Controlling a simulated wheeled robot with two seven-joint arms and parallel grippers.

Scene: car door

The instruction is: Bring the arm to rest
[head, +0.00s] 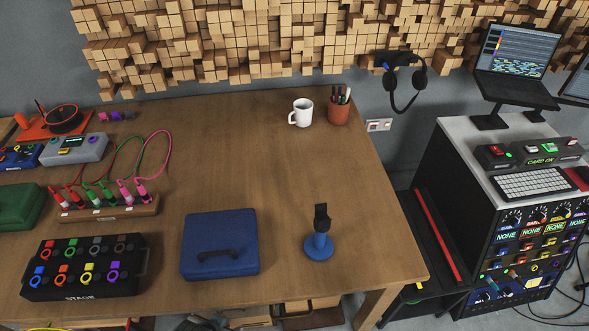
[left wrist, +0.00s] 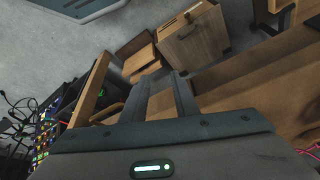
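My left gripper (left wrist: 160,78) shows in the left wrist view. Its two dark fingers stand apart with nothing between them, so it is open and empty. It hangs below or beside the table edge, with the grey floor and wooden boxes (left wrist: 194,38) beyond the fingertips. In the head view no gripper shows clearly; a small dark shape at the bottom edge is too cut off to tell. My right gripper is in neither view.
The wooden table (head: 245,150) holds a blue case (head: 220,230), a blue stand (head: 318,245), a black STAGE box (head: 82,285), a white mug (head: 302,112) and a pen cup (head: 338,110). A rack (head: 530,235) stands right. The table's middle is clear.

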